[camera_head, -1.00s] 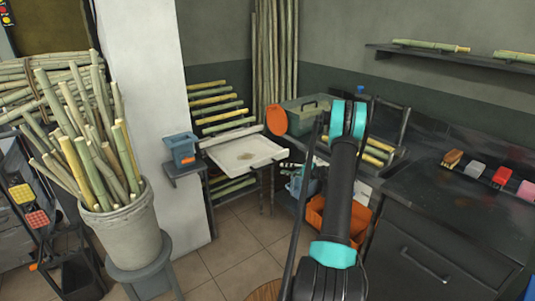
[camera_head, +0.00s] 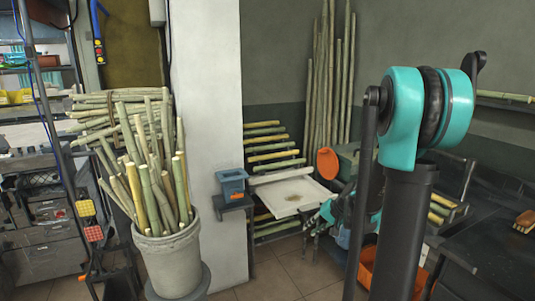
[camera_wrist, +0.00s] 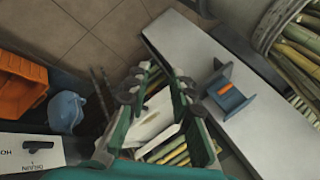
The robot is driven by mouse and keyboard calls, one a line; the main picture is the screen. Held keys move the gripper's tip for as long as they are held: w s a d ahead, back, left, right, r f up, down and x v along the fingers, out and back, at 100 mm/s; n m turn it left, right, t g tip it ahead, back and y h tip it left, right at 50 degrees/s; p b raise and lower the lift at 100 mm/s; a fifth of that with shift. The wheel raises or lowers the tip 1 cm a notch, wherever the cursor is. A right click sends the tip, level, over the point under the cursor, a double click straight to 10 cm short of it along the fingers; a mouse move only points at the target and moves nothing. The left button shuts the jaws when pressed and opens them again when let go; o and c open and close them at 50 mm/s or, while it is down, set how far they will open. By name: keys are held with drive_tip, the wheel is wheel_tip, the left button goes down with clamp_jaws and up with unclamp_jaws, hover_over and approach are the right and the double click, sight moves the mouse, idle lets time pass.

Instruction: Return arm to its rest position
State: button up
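My arm rises at the right of the head view, its teal joint high in front of the back wall. In the wrist view my gripper (camera_wrist: 165,90) shows two green and grey fingers spread apart with a gap between them. Nothing is held between them. Beyond the fingers, the white tray (camera_wrist: 152,126) and some canes show below. In the head view the gripper is mostly hidden or hard to make out behind my arm, near the white tray (camera_head: 283,196).
A bucket (camera_head: 170,262) full of canes stands left of the white pillar (camera_head: 219,120). A small blue box (camera_head: 232,184) sits on a ledge beside the pillar. An orange bin (camera_wrist: 22,82) and a dark counter (camera_head: 490,250) lie to the arm's side. Tiled floor is open between.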

drive_tip(key=s+d+f+n+h, duration=0.1)
drive_tip(key=s+n+h, duration=0.1)
drive_tip(key=s, duration=0.9)
drive_tip(key=s+d+f+n+h, duration=0.1)
drive_tip(key=s+n+h, duration=0.1)
drive_tip(key=s, duration=1)
drive_tip(key=shift+d+f+g+h, duration=0.15)
drive_tip(key=shift+f+g+h, duration=0.2)
drive_tip(key=shift+h, duration=0.35)
